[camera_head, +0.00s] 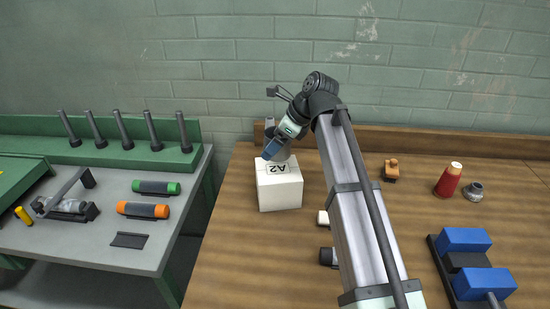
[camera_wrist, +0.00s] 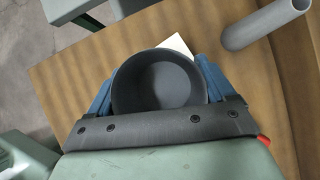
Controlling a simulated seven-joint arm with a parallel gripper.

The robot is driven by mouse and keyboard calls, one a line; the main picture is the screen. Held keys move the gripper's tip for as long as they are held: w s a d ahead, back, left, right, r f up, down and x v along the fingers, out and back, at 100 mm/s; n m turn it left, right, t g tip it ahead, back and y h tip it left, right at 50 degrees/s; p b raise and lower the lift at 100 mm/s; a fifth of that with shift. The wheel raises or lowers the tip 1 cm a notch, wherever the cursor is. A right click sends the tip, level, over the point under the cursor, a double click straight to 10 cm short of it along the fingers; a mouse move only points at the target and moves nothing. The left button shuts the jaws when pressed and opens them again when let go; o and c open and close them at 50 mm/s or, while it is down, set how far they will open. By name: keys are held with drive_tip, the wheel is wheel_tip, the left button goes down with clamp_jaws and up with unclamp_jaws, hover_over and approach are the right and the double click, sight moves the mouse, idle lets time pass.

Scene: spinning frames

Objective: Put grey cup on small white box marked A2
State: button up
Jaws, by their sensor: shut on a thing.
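The dark grey cup (camera_wrist: 160,82) sits upright between the blue fingers of my gripper (camera_wrist: 156,86) in the wrist view. The gripper is shut on it, and the cup's open mouth faces the camera and looks empty. In the head view my gripper (camera_head: 269,149) is at the top of the white box (camera_head: 280,195) marked A2, and the cup is mostly hidden there. A white corner of the box (camera_wrist: 178,44) shows beyond the cup in the wrist view. I cannot tell whether the cup touches the box top.
A grey cylinder (camera_wrist: 265,24) stands close by, beyond the box. An orange item (camera_head: 391,170), a red bottle (camera_head: 449,180) and blue blocks (camera_head: 465,240) are on the wooden table (camera_head: 235,250) to the right. A grey bench (camera_head: 85,240) with tools is at left.

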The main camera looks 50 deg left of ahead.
sight(275, 168)
drive_tip(key=shift+f, duration=2.4)
drive_tip(key=shift+f, duration=0.1)
drive_tip(key=o, duration=0.9)
drive_tip(key=v, duration=1.2)
